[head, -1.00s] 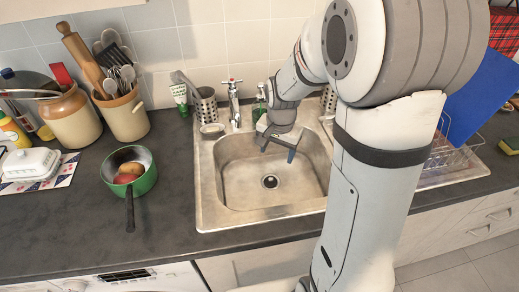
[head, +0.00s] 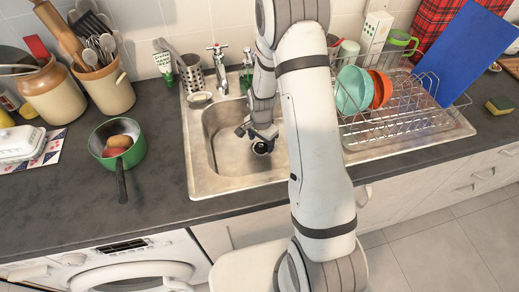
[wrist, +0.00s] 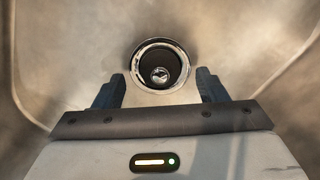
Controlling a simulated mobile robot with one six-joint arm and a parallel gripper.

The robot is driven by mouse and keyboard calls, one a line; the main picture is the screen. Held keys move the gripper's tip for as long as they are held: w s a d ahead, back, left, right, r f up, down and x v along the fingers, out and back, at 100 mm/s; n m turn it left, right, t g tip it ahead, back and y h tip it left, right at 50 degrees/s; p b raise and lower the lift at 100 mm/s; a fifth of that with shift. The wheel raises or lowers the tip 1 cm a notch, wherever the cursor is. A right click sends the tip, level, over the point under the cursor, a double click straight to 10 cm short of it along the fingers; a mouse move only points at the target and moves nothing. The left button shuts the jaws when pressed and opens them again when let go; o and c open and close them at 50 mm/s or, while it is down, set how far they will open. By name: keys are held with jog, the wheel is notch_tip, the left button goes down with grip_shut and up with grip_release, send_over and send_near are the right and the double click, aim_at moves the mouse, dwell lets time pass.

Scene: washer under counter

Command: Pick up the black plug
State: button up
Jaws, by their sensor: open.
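The black plug (wrist: 160,65) appears as a dark round piece with a small shiny metal centre, inside the metal drain ring in the sink floor. In the head view the plug (head: 262,148) is a small dark spot, partly hidden by my gripper. My gripper (wrist: 160,88) is open and empty, with one dark finger on each side. The drain lies ahead of the gap between the fingers, apart from both. In the head view my gripper (head: 257,134) is down inside the sink basin, over the drain area. How high it is above the plug is hard to tell.
The steel sink (head: 198,175) has walls close around my gripper. The tap (head: 218,68) stands at the back rim. A dish rack (head: 400,125) with bowls is to the right. A green pan (head: 117,145) stands on the counter to the left.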

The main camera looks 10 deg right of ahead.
jog(key=shift+f, duration=1.05)
jog(key=shift+c, duration=0.6)
jog(key=c, duration=0.9)
jog(key=shift+c, duration=0.2)
